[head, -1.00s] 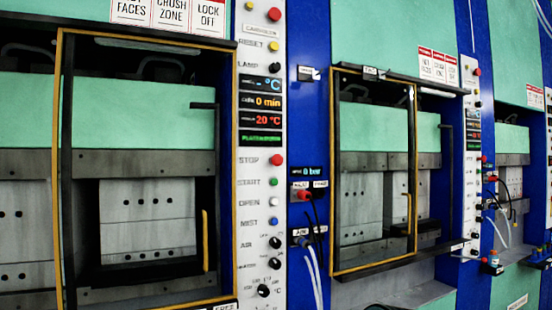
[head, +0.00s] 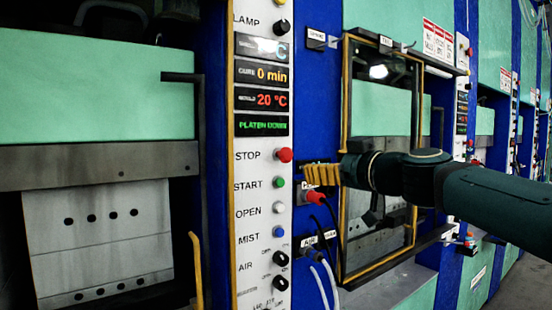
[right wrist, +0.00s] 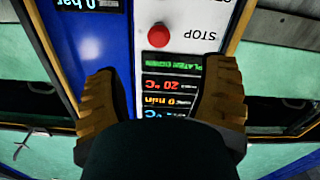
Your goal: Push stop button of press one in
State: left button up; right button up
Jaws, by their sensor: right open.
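The red stop button (head: 284,155) sticks out of the white control panel of the nearest press, beside the label STOP. It looks out, not pressed in, as far as the head view shows. My right gripper (head: 308,174) has yellow-brown fingers and comes in from the right, its tips just right of the button in the picture. In the right wrist view the fingers (right wrist: 160,74) are spread wide and empty. The red button (right wrist: 158,35) shows upside down beyond them, between their lines, apart from both. My left gripper is not in view.
Below the stop button are the green start button (head: 279,182), a white open button (head: 279,208) and a blue mist button (head: 279,231). A yellow-framed door (head: 346,250) stands behind my right arm.

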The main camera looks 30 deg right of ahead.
aim_at(288, 156)
jog(key=w+p, duration=0.1)
jog(key=w, duration=0.3)
jog(key=w+p, duration=0.1)
jog(key=w, duration=0.3)
jog(key=w+a+r+p, duration=0.1)
jog(key=w, duration=0.4)
